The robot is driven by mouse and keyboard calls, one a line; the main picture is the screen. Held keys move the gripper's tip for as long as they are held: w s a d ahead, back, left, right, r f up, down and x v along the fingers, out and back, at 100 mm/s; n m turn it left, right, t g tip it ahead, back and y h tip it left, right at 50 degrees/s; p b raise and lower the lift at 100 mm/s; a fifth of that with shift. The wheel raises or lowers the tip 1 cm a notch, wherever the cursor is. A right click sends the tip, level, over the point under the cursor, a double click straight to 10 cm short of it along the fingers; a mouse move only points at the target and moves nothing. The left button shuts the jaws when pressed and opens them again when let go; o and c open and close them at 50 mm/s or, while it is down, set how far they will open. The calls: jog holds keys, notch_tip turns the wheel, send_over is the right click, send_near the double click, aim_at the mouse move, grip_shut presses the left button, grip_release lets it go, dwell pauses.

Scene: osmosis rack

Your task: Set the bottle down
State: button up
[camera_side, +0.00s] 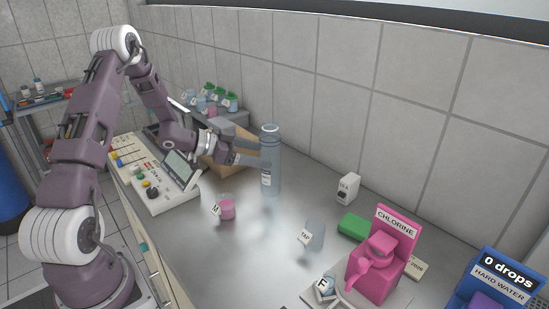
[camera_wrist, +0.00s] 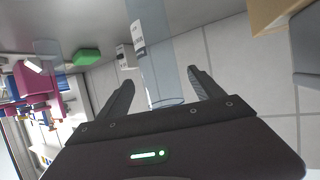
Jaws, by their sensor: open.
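The tall, clear bluish bottle (camera_side: 270,165) with a white label stands upright on the grey metal counter in the side view. My gripper (camera_side: 257,153) is level with its upper half, coming from the left. In the wrist view, the bottle (camera_wrist: 160,60) lies between the two dark fingers of my gripper (camera_wrist: 160,88). The fingers are spread, with a visible gap on either side of it. The bottle's lower end runs out of the top of that view.
A beaker of pink liquid (camera_side: 227,208) and a clear beaker (camera_side: 314,235) stand nearby. A pink chlorine station (camera_side: 378,262), green block (camera_side: 355,226) and small white box (camera_side: 347,188) are to the right. A cardboard box (camera_side: 218,150) and control panel (camera_side: 165,180) are left.

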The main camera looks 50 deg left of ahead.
jog(key=v, duration=0.5)
